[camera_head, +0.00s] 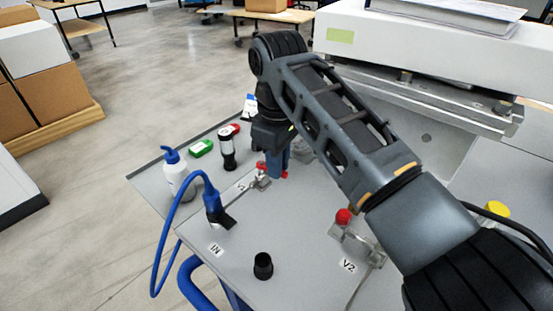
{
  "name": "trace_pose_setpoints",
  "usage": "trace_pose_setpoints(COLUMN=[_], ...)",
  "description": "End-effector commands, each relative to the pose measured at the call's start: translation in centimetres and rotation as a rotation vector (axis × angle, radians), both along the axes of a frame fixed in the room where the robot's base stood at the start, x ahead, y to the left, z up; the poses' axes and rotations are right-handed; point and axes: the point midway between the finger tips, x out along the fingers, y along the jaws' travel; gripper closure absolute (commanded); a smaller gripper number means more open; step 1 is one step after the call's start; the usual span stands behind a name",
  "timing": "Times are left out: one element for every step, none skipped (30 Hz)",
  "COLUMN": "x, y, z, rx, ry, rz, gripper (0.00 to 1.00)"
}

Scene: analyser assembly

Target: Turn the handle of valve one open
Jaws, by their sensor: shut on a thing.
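My gripper (274,164) reaches down over a small metal valve (261,182) near the back of the grey table. Red parts of the valve's handle (261,167) show beside the jaws, which are shut on it. The arm and jaws hide most of the handle, so I cannot tell its exact angle. A second valve (352,236), with a red knob and a label reading V2, stands further right and nearer, apart from my gripper.
A blue hose (170,226) with a connector arches over the table's left edge near the IN label. A white bottle (177,178), a black-and-white cylinder (228,150), a green item (201,148) and a black cap (263,266) stand around. A large white machine (430,45) is behind right.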

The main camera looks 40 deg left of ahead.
Motion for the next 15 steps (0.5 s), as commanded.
trace_pose_setpoints(x=[0.1,0.2,0.4,0.5,0.6,0.7,0.8,0.9,1.1,1.2,1.3,1.5,1.6,1.7,1.8], y=[0.0,0.0,0.1,0.1,0.1,0.2,0.2,0.3,0.3,0.3,0.4,0.4,0.5,0.6,0.7], z=[0.3,0.3,0.3,0.3,0.2,0.2,0.2,0.2,0.2,0.2,0.2,0.2,0.1,0.1,0.1], rx=[0.0,0.0,0.0,-0.001,-0.001,-0.001,-0.001,0.0,0.0,0.0,0.0,0.0,0.0,0.001,0.001], ry=[0.001,0.001,0.001,0.001,0.001,0.0,0.0,-0.001,0.0,0.0,0.0,0.0,0.0,-0.001,-0.001], rz=[0.035,0.059,0.094,0.121,0.149,0.187,0.217,0.245,0.282,0.311,0.339,0.377,0.406,0.435,0.473], gripper=[1.0,1.0,1.0,1.0,1.0,1.0,1.0,1.0,1.0,1.0,1.0,1.0,1.0,1.0,1.0])
